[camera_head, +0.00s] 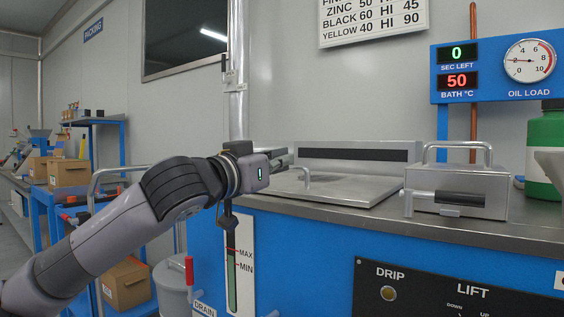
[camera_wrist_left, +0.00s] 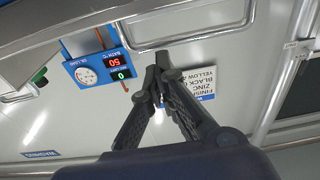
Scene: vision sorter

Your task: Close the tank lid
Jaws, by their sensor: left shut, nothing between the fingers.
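My right gripper is out of view.
A steel box with a loop handle (camera_head: 458,190) stands right of the plate. A slotted back panel (camera_head: 355,155) rises behind it. A vertical pipe (camera_head: 238,100) stands behind my wrist. A green container (camera_head: 546,150) is at far right.

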